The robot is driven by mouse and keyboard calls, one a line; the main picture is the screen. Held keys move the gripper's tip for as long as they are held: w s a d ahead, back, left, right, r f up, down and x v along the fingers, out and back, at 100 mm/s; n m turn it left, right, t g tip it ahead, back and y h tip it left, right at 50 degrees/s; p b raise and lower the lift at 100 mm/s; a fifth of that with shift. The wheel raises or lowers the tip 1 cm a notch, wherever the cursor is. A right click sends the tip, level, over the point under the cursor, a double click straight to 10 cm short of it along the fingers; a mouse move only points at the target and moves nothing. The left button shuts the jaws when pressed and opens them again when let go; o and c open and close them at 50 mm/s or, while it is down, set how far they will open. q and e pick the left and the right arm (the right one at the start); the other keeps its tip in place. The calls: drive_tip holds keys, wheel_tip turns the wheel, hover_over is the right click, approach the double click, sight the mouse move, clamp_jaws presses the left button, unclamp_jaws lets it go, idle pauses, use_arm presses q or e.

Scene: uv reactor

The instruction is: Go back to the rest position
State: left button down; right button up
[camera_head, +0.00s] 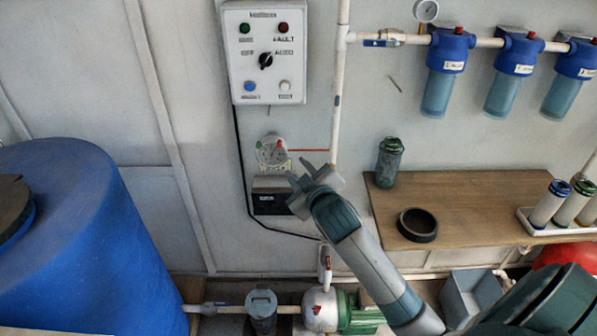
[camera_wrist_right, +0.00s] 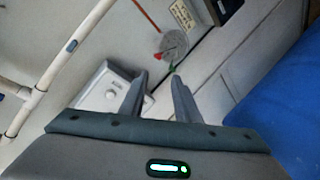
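My right gripper (camera_head: 299,170) is in front of the back wall, near the round gauge with red and green marks (camera_head: 271,150) and the small dark box (camera_head: 272,196). In the right wrist view, the two fingers of my right gripper (camera_wrist_right: 160,80) stand apart with nothing between them. The wall, the round gauge (camera_wrist_right: 172,44) and a white box (camera_wrist_right: 112,90) show beyond them. My right arm reaches up from the lower right. My left gripper is not in view.
The control panel (camera_head: 264,52) hangs above my right gripper. A wooden shelf (camera_head: 470,190) at right holds a green-capped canister (camera_head: 389,162), a black ring (camera_head: 417,225) and a white tray with cartridges. A blue tank (camera_head: 90,240) stands left; a green pump (camera_head: 345,313) sits below.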

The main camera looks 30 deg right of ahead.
idle(0.4)
wheel_tip(320, 180, down, 27)
drive_tip(key=s+a+g+y+b, duration=0.1)
drive_tip(key=s+g, duration=0.1)
drive_tip(key=g, duration=0.2)
drive_tip(key=s+a+f+g, duration=0.1)
drive_tip(key=s+f, duration=0.3)
drive_tip(key=f, duration=0.4)
drive_tip(key=s+a+f+g+y+b, duration=0.1)
drive_tip(key=s+f, duration=0.3)
drive_tip(key=f, duration=0.4)
drive_tip(key=s+a+f+g, duration=0.1)
drive_tip(key=s+f+g, duration=0.1)
drive_tip(key=s+f, duration=0.35)
drive_tip(key=s+a+f+m+g+y+b, duration=0.1)
drive_tip(key=s+a+f+g, duration=0.25)
drive_tip(key=s+f, duration=1.45)
drive_tip(key=s+a+f, duration=0.1)
drive_tip(key=s+f, duration=0.1)
drive_tip(key=s, duration=0.5)
drive_tip(key=s+a+f+g, duration=0.1)
drive_tip(key=s+f, duration=0.2)
drive_tip(key=s, duration=0.5)
drive_tip(key=s+a+f+m+g+b, duration=0.1)
drive_tip(key=s+a+f, duration=0.1)
drive_tip(key=s, duration=0.6)
drive_tip(key=shift+s+f, duration=0.2)
drive_tip(key=shift+f, duration=0.35)
